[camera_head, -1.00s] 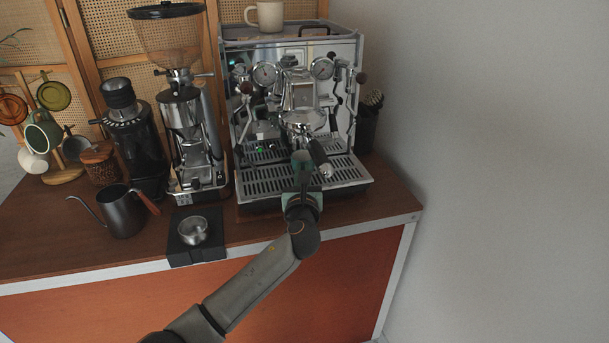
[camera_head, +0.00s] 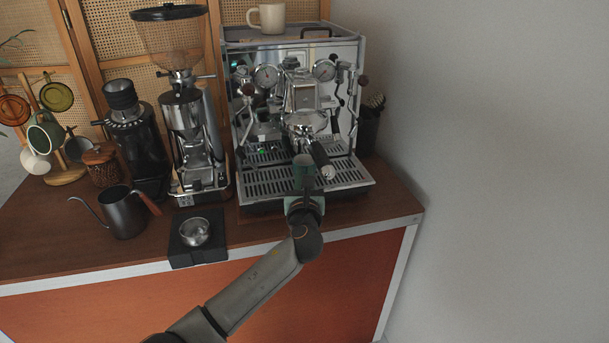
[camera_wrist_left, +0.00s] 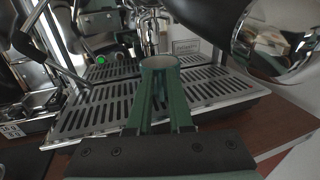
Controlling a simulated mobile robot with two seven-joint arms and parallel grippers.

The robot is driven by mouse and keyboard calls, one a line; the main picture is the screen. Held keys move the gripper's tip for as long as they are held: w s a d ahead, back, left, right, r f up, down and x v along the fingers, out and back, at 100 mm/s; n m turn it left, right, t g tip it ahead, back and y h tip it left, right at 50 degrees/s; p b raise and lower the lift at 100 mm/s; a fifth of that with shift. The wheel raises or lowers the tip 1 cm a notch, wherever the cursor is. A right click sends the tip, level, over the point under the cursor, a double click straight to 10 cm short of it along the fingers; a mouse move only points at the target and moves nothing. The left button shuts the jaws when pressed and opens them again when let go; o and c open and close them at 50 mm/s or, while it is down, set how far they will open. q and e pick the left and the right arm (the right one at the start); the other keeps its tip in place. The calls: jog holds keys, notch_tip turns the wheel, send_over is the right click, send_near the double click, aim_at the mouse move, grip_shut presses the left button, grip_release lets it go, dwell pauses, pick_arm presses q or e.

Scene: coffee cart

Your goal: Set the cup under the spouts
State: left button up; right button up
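A small green cup (camera_head: 303,166) is at the tip of my left gripper (camera_head: 304,188), in front of the espresso machine's group head. In the left wrist view its round rim and pale inside show (camera_wrist_left: 160,63), upright above the slotted drip tray (camera_wrist_left: 95,112). The green fingers of my left gripper (camera_wrist_left: 161,95) close in on the near side of the cup. Whether its base touches the tray is hidden. The portafilter (camera_head: 319,153) sticks out towards me just right of the cup; the spouts are hard to make out. My right gripper is out of view.
The espresso machine (camera_head: 345,110) carries a cream mug (camera_head: 271,18) on top. Left of it stand a grinder (camera_head: 183,125), a dark kettle (camera_head: 122,214) and a black mat (camera_head: 184,253) with a metal cup (camera_head: 194,232).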

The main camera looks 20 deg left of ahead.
pick_arm(q)
jog(key=o, duration=0.4)
jog(key=shift+c, duration=0.2)
jog(key=shift+s, duration=0.1)
jog(key=v, duration=1.2)
jog(key=shift+s, duration=0.15)
